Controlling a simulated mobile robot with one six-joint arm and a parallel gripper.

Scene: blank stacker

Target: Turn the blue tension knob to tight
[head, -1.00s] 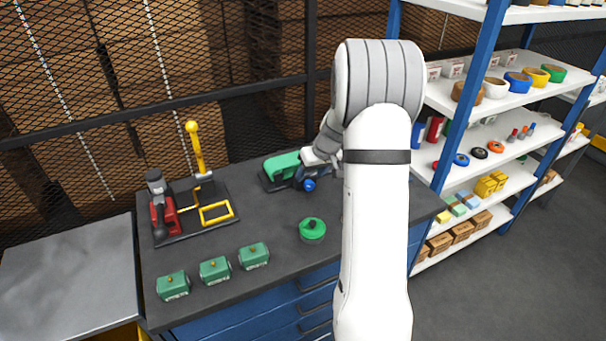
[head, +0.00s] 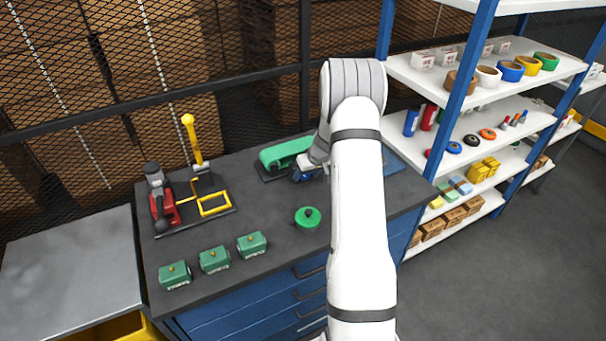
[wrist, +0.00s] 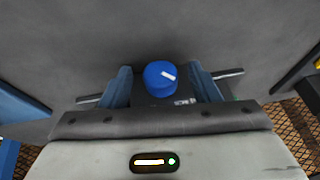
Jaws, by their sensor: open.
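The blue tension knob (wrist: 158,82) shows in the wrist view as a round cap with a white pointer line, which points right and slightly down there. My gripper (wrist: 162,88) is open, with one blue finger on each side of the knob; I see gaps, not a grip. Small white lettering beside the knob is only partly readable. In the head view, the green belt machine (head: 284,154) stands at the back of the bench. My gripper (head: 305,173) is at its front right end and largely hides the knob there.
A green round-topped item (head: 307,217) stands on the dark bench (head: 255,205) in front of the machine. Several green boxes (head: 214,260) line the front left. A red tool with a yellow lever (head: 192,140) stands at left. Shelves (head: 480,130) rise at right.

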